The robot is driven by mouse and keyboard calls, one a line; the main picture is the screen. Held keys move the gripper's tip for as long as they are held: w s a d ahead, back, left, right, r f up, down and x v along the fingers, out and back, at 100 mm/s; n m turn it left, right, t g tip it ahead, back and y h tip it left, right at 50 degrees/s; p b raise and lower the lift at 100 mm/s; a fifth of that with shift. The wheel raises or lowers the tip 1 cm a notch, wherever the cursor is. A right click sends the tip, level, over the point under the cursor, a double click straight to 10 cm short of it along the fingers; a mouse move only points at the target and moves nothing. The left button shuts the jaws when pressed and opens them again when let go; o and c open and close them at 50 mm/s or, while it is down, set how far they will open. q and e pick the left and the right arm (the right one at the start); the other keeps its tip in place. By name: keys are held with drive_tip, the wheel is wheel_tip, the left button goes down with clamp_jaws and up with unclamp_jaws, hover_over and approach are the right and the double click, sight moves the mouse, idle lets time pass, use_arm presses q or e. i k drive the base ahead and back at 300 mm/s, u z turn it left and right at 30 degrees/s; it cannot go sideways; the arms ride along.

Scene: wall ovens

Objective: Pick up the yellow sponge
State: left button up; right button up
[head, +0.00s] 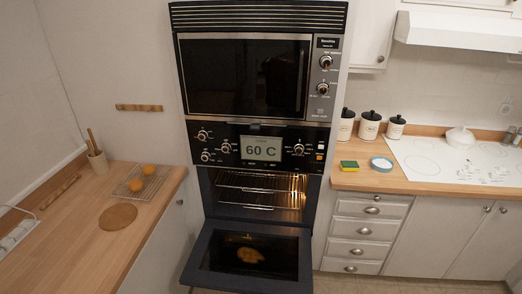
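The yellow sponge (349,167) lies on the right wooden countertop, near its left end and beside the oven column. It has a green top layer and yellow sides. Nothing covers it. A round blue-and-white dish or container (381,163) is just to its right, apart from it. Neither of my grippers shows in the head view.
The lower oven door (246,260) hangs open, jutting out in front of the oven. Canisters (369,126) stand behind the sponge, and a white cooktop (450,160) is to the right. The left counter holds a wire rack (142,184) and a round board (118,216).

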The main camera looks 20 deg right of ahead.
sight(348, 165)
drive_tip(key=z, duration=1.25)
